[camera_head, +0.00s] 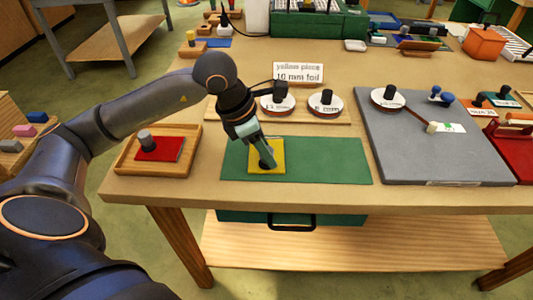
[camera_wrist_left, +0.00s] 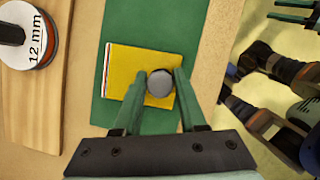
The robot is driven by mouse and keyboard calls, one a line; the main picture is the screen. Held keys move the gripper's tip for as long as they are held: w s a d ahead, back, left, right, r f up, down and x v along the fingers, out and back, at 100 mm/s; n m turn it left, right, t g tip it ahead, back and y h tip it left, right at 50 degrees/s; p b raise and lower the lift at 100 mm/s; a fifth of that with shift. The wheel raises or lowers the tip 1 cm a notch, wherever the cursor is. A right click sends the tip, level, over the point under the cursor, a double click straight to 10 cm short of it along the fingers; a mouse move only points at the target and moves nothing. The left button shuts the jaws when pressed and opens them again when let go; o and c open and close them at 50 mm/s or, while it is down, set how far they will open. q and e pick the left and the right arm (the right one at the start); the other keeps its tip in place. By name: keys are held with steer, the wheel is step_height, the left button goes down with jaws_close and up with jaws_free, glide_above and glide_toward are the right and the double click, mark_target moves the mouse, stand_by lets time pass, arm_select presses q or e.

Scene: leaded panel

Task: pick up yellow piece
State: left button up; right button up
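The yellow piece (camera_head: 277,163) is a flat square lying on the green mat (camera_head: 328,160), near its left end. It also shows in the left wrist view (camera_wrist_left: 120,72), with a round grey knob (camera_wrist_left: 160,83) standing on it. My left gripper (camera_head: 266,160) reaches down over the piece. In the wrist view its fingers stand on either side of the knob, with no visible gap. My right gripper (camera_wrist_left: 285,11) shows only partly at the upper right edge of the wrist view, its green fingers apart and empty. It is outside the head view.
A wooden tray (camera_head: 125,160) with a red piece (camera_head: 168,150) stands left. Behind the mat are a sign (camera_head: 298,72) and spools (camera_head: 325,103) on a board (camera_head: 225,112). A grey slab (camera_head: 440,160) lies right. The mat's right part is clear.

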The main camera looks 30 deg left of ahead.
arm_select(q)
jaws_close()
